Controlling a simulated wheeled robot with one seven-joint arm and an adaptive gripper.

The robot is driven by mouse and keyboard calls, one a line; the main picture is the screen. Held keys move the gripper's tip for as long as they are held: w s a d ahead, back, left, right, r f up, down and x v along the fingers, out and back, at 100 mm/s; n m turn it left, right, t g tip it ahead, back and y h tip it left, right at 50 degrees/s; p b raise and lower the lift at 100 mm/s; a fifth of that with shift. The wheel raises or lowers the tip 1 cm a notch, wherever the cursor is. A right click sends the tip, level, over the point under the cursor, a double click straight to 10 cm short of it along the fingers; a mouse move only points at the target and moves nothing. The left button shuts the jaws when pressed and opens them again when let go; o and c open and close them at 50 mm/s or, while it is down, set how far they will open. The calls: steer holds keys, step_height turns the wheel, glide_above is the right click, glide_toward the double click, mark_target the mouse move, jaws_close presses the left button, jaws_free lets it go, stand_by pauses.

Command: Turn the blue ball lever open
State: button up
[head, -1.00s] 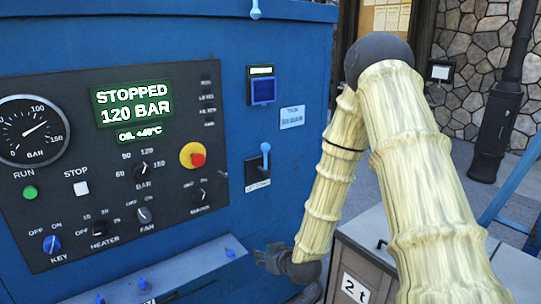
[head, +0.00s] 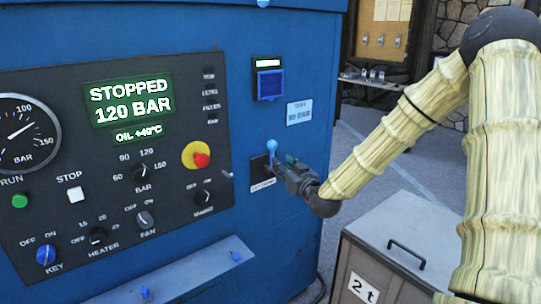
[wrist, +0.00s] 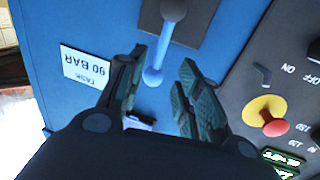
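The blue ball lever (head: 271,147) stands upright on a black plate on the front of the blue cabinet, ball at the top. My gripper (head: 287,168) is just to the right of it, its fingers pointing towards the plate. In the wrist view, which is upside down, the lever's ball (wrist: 153,77) shows between the two fingers of my gripper (wrist: 162,70). The fingers are open, with a gap on each side of the ball. I cannot tell how deep the ball lies between them.
The control panel (head: 62,222) is left of the lever, with a red button (head: 201,160) on yellow and several knobs. The display reads STOPPED, 120 BAR. A label (head: 299,112) is above right. A ledge (head: 190,272) juts out below. A grey box (head: 400,250) marked 2t stands at the right.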

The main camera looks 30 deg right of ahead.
mark_target(273, 156)
steer(key=w, duration=0.3)
steer(key=w+p, duration=0.1)
steer(key=w, duration=0.2)
steer(key=w+d, duration=0.1)
steer(key=w, duration=0.1)
steer(key=shift+w+d+p, duration=0.1)
steer(key=shift+w+p, duration=0.3)
jaws_close()
